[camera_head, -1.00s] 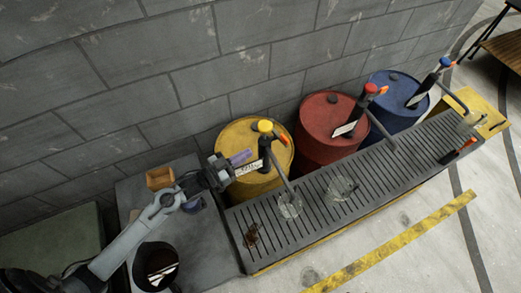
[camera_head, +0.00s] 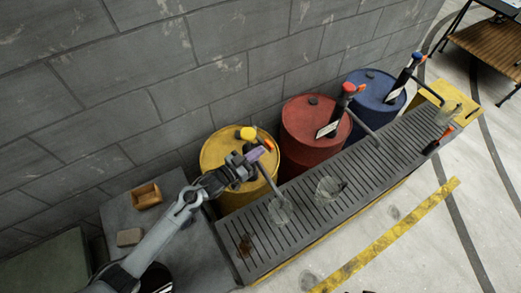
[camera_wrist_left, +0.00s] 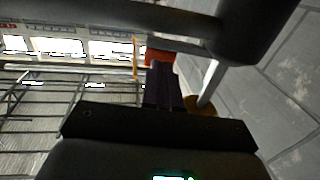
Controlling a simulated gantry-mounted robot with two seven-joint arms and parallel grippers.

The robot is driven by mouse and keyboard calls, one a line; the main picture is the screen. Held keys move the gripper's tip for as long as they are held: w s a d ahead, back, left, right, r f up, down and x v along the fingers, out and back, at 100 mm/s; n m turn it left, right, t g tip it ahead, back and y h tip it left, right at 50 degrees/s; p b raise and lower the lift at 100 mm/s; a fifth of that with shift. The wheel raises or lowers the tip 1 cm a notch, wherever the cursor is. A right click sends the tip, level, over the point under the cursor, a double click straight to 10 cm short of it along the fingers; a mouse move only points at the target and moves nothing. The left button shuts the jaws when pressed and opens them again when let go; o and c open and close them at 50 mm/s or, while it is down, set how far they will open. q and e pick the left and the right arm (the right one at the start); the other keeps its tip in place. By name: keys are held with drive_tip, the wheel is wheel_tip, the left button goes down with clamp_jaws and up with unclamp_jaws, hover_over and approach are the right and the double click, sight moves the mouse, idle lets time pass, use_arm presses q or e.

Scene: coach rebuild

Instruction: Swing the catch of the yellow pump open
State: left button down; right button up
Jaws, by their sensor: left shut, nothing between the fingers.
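The yellow pump stands on the yellow drum (camera_head: 213,152) in the head view. Its round yellow cap (camera_head: 248,133) shows above my wrist, and its orange catch (camera_head: 268,144) sticks out to the right. My left gripper (camera_head: 257,154) is shut and empty, with its purple fingers just below the catch and in front of the pump body, which is mostly hidden. In the left wrist view the shut fingers (camera_wrist_left: 162,85) point at an orange-red piece (camera_wrist_left: 160,57), likely the catch. I cannot tell whether they touch. My right gripper is not in view.
A red drum (camera_head: 297,125) and a blue drum (camera_head: 366,83) with their own pumps stand to the right. A slatted drip tray (camera_head: 330,215) with glass vessels runs in front. A small wooden box (camera_head: 146,196) sits on the grey surface at left. The block wall is close behind.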

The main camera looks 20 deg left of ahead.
sight(268, 147)
use_arm(q)
drive_tip(key=shift+w+d, duration=0.35)
drive_tip(key=shift+w, duration=0.3)
drive_tip(key=shift+w+d, duration=0.6)
drive_tip(key=shift+w, duration=0.05)
drive_tip(key=shift+s+a, duration=0.1)
drive_tip(key=shift+s, duration=0.05)
